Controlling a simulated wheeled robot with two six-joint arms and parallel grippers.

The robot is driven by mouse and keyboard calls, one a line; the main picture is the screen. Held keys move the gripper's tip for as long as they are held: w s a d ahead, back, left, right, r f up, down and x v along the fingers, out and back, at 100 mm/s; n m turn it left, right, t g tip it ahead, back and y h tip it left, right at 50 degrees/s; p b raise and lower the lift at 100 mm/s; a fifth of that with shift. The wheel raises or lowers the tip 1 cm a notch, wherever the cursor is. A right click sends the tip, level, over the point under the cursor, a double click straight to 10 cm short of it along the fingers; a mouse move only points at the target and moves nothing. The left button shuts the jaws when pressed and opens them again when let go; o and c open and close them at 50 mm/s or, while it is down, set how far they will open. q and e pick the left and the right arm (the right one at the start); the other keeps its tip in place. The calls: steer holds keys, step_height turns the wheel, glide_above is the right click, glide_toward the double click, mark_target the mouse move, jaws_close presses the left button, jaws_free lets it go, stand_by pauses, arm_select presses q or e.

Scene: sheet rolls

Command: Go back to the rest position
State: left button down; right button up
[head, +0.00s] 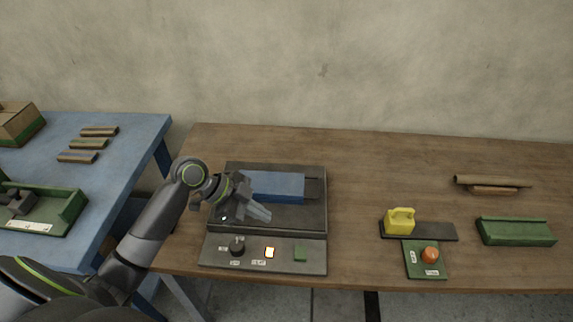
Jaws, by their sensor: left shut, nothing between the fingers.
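My left gripper (259,212) is shut and empty. It hangs over the left part of a dark machine (314,215) on the wooden table, and its arm comes in from the lower left. A blue block or sheet (277,185) lies in the machine behind the gripper. The machine's front panel has a black knob (237,246), a lit yellowish button (269,253) and a green square (300,254). Whether the gripper touches the machine cannot be told. My right gripper is not in view.
On the wooden table (370,170) at right are a yellow container (400,221), an orange ball-like knob (430,254) on a green plate, a green tray (516,231) and brown rolls (492,182). A blue table (120,170) at left holds several rolls, a box (18,124) and a green holder (62,211).

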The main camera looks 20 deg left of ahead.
arm_select(q)
steer(key=s+a+f+n+y, duration=0.2)
steer(key=s+f+n+y, duration=0.3)
steer(key=s+f+n, duration=0.45)
steer(key=s+a+r+n+y, duration=0.1)
steer(key=s+a+n+y, duration=0.45)
steer(key=s, duration=0.75)
step_height(320, 180, down, 23)
steer(key=a, duration=0.2)
steer(key=s+d+f+g+h, duration=0.1)
steer(key=s+f+g, duration=0.1)
steer(key=s+f, duration=1.3)
steer(key=shift+d+f+n, duration=0.3)
steer(key=shift+f, duration=0.55)
steer(key=shift+s, duration=0.1)
